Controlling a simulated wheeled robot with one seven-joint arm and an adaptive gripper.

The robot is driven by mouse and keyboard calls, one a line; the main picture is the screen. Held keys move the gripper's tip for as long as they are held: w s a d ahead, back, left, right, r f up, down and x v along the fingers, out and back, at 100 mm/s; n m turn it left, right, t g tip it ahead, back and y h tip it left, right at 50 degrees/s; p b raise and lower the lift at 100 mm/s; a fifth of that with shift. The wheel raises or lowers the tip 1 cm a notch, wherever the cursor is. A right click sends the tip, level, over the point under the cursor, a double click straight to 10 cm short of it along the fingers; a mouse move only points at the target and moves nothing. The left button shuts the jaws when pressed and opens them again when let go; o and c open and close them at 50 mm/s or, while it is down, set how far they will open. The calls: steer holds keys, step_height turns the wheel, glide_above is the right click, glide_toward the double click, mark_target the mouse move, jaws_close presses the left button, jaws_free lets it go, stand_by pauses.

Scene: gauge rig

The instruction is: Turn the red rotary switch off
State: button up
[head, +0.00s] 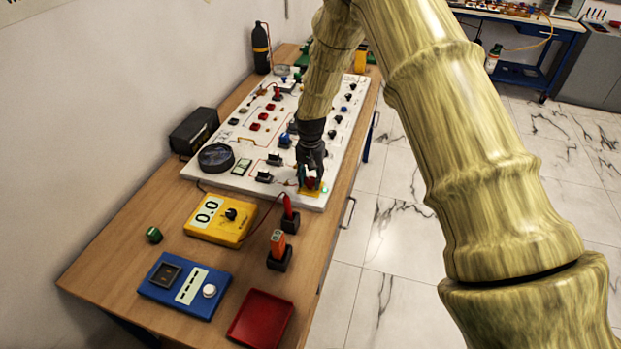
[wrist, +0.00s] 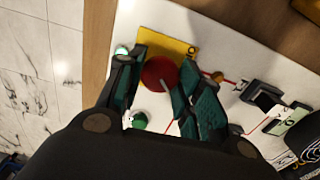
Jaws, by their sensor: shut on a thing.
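The red rotary switch (wrist: 158,72) is a round red knob with a pale pointer line, on a yellow plate (wrist: 180,47) at a corner of the white panel. My gripper (wrist: 160,80) reaches down over it, with its two fingers on either side of the knob, shut on it. In the head view my gripper (head: 311,175) is at the panel's near right corner. Only a little of the red knob (head: 311,183) and the yellow plate (head: 312,192) show there; the fingers hide the rest.
The white panel (head: 217,174) carries several other switches, red buttons and a round dark gauge (head: 216,157). A green lamp (wrist: 138,119) sits near the fingers. A yellow meter (head: 219,218), a blue box (head: 185,286) and a red tray (head: 261,319) lie on the wooden bench (head: 120,262).

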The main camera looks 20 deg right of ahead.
mark_target(311, 180)
steer(key=n+b, duration=0.2)
steer(key=n, duration=0.2)
steer(key=shift+n, duration=0.3)
steer(key=n+b, duration=0.1)
steer(key=n, duration=0.3)
steer(key=n+b, duration=0.1)
steer(key=n, duration=0.4)
steer(key=shift+n, duration=1.8)
steer(key=o, duration=1)
steer(key=shift+o, duration=0.2)
step_height(311, 180, up, 12)
